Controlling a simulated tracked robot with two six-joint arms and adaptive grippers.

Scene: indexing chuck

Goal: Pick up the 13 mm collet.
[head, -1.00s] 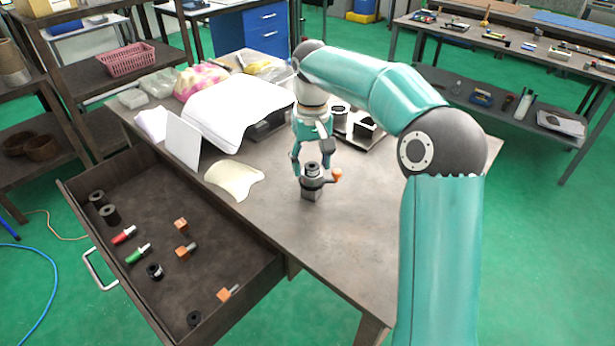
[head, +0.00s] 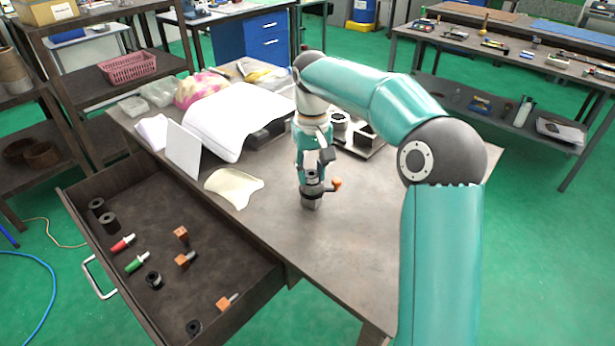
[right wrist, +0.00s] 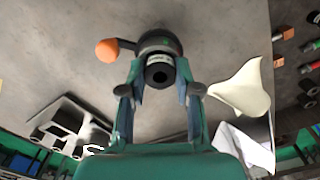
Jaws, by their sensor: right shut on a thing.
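The indexing chuck (head: 311,201) stands on the bench with its orange-knobbed lever (head: 337,184) pointing right; it also shows in the right wrist view (right wrist: 158,40). A dark collet (right wrist: 160,76) with a central hole and a pale label sits at the chuck's top. I cannot read its size. My right gripper (right wrist: 159,80) is shut on this collet, one finger on each side. In the head view the right gripper (head: 313,172) is directly above the chuck and partly hides the collet. My left gripper is not in view.
The open drawer (head: 225,262) at left holds several black rings or collets (head: 108,221), a red plug (head: 122,243), a green plug (head: 137,263) and orange-ended pieces (head: 227,302). A cream curved sheet (head: 234,187) lies left of the chuck. A tray (head: 366,149) stands behind. The bench front is clear.

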